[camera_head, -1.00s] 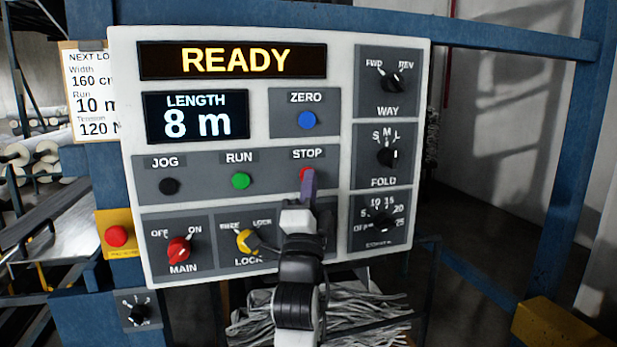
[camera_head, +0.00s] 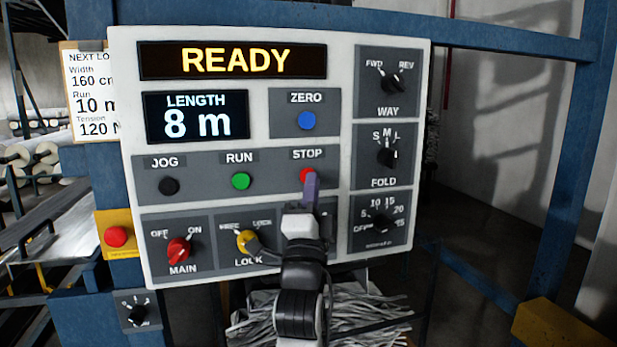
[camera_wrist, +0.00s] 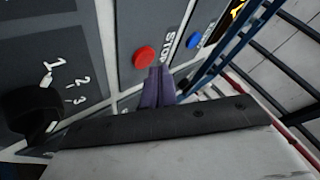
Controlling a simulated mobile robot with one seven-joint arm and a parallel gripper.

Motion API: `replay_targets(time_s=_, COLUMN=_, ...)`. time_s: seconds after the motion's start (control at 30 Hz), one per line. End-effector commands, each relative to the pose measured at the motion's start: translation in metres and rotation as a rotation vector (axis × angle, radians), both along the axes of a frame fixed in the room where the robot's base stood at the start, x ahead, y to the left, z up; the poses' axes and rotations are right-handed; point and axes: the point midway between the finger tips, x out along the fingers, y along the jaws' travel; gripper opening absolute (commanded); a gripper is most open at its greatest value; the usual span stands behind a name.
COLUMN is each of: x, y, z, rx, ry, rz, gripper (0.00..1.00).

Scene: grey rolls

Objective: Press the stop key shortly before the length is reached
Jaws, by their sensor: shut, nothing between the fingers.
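The stop key (camera_head: 305,174) is a red round button under the STOP label on the white control panel (camera_head: 340,90). It also shows in the wrist view (camera_wrist: 144,57). My gripper (camera_head: 311,180) is shut and empty, its purple fingertips just in front of the key and covering its lower right part. In the wrist view the fingertips (camera_wrist: 157,75) are close beside the red key; I cannot tell whether they touch. The length display (camera_head: 196,116) reads 8 m. The status display (camera_head: 233,60) reads READY.
The green RUN key (camera_head: 241,181), black JOG key (camera_head: 169,186) and blue ZERO key (camera_head: 307,120) are nearby. The note (camera_head: 90,92) at left reads Run 10 m. A red button on a yellow box (camera_head: 116,236) is at left. A blue frame (camera_head: 480,35) surrounds the panel.

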Motion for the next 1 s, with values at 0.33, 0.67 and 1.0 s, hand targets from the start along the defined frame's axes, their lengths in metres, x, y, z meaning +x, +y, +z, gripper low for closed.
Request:
replay_targets(time_s=0.33, x=-0.023, y=-0.008, z=0.0, rx=0.001, ry=0.0, rz=-0.001, gripper=0.0)
replay_targets(time_s=0.67, x=-0.047, y=-0.016, z=0.0, rx=0.0, ry=-0.001, rz=-0.001, gripper=0.0)
replay_targets(time_s=1.0, x=-0.048, y=-0.015, z=0.0, rx=-0.002, ry=-0.002, rz=0.0, gripper=0.0)
